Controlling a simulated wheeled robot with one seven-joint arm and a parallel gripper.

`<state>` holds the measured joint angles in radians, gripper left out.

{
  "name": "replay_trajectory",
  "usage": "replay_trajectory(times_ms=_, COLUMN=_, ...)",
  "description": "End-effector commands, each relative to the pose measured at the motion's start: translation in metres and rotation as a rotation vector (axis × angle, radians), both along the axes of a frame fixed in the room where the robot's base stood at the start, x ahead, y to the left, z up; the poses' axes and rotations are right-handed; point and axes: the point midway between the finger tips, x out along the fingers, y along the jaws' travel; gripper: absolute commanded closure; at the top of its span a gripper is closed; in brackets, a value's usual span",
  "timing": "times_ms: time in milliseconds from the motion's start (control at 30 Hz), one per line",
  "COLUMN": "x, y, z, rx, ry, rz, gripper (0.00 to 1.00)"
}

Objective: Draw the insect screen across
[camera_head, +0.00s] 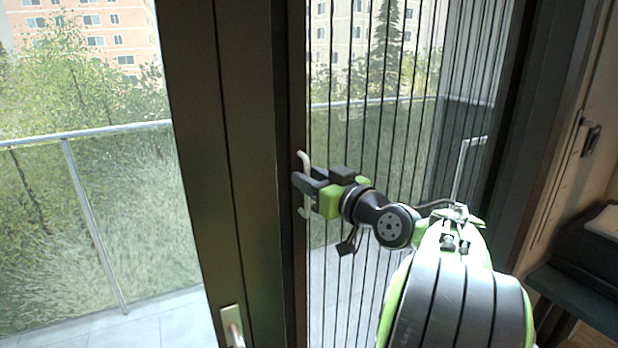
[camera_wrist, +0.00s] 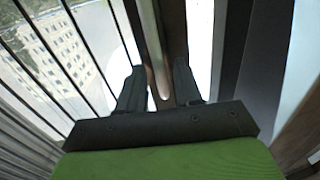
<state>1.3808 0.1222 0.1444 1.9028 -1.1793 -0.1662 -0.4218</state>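The insect screen (camera_head: 375,120) is a see-through sheet with dark vertical pleat lines. It spans from the dark frame at the right to a dark upright bar (camera_head: 297,110) beside the wide door post. A pale, slim pull handle (camera_head: 306,206) is on that bar. My gripper (camera_head: 308,186) is at the handle's middle, coming from the right. In the wrist view, the handle (camera_wrist: 150,40) runs between my two dark fingers (camera_wrist: 159,88), which stand apart on either side of it. A narrow gap shows; I cannot tell whether either finger touches it.
The wide dark door post (camera_head: 232,150) stands left of the screen, with a pale door handle (camera_head: 234,326) low on it. A balcony railing (camera_head: 85,130) shows beyond. A dark bench-like surface (camera_head: 580,305) is at the lower right.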

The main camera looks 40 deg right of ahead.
Motion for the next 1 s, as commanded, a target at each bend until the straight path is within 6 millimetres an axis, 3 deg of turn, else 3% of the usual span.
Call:
replay_trajectory(times_ms=33, x=0.0, y=0.0, z=0.0, rx=0.0, ry=0.0, rz=0.0, gripper=0.74)
replay_trajectory(times_ms=200, x=0.0, y=0.0, z=0.0, rx=0.0, ry=0.0, rz=0.0, gripper=1.0)
replay_trajectory(times_ms=567, x=0.001, y=0.003, z=0.0, rx=-0.001, ry=0.0, rz=0.002, gripper=1.0)
replay_trajectory(times_ms=800, x=0.013, y=0.041, z=-0.001, rx=-0.003, ry=0.0, rz=0.008, gripper=1.0)
replay_trajectory(times_ms=1000, x=0.015, y=0.049, z=0.0, rx=0.001, ry=-0.001, rz=0.007, gripper=1.0)
